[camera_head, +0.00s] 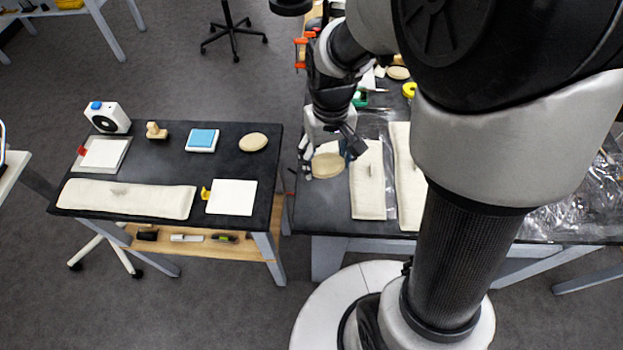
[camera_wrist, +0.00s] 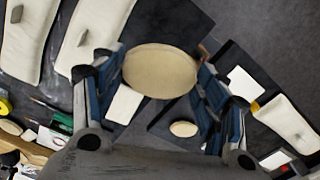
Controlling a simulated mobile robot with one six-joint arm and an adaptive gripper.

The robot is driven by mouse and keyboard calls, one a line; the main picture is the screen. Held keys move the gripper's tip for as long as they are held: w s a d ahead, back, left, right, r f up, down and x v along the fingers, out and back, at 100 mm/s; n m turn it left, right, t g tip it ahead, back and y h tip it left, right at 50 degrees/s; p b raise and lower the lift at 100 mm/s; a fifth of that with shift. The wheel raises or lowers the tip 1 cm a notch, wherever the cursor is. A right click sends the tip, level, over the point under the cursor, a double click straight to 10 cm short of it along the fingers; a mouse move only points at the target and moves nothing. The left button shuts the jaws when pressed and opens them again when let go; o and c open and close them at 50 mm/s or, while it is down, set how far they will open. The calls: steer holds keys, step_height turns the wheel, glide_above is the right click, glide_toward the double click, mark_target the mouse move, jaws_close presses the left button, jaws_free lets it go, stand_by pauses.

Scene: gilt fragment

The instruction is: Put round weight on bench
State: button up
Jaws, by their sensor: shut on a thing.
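A round beige weight (camera_head: 327,167) is held between the fingers of my gripper (camera_head: 328,152). It is over the left edge of the right black-topped bench (camera_head: 318,208), near the gap between the benches. In the wrist view the same weight (camera_wrist: 160,71) lies flat between the two blue-padded fingers. A second round beige weight (camera_head: 253,142) rests on the left black-topped bench (camera_head: 165,160), near its back right corner; it also shows in the wrist view (camera_wrist: 183,129). The exact height of the held weight above the bench is unclear.
The left bench holds a white fan-like device (camera_head: 107,117), a wooden piece (camera_head: 156,131), a blue-topped block (camera_head: 202,140), a white sheet (camera_head: 231,197) and a long pale pad (camera_head: 125,198). Long pads (camera_head: 367,185) lie right of my gripper. Bare bench shows around the second weight.

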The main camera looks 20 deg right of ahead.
mark_target(326, 170)
step_height(326, 170, down, 16)
steer(key=b, duration=0.5)
steer(key=shift+f, duration=0.1)
steer(key=o, duration=1.3)
step_height(326, 170, up, 12)
steer(key=p, duration=0.4)
steer(key=shift+t, duration=0.6)
steer(key=r, duration=0.2)
steer(key=s+r, duration=0.1)
steer(key=r, duration=0.3)
steer(key=shift+s+r, duration=0.2)
steer(key=shift+s, duration=0.2)
steer(key=s+r+t, duration=0.1)
steer(key=s+r, duration=0.3)
steer(key=s+r+t, duration=0.1)
steer(key=s+r, duration=0.2)
steer(key=s, duration=0.2)
steer(key=s+r+m+t, duration=0.1)
steer(key=s+r, duration=0.3)
steer(key=shift+s+r, duration=0.15)
steer(key=shift+r, duration=0.15)
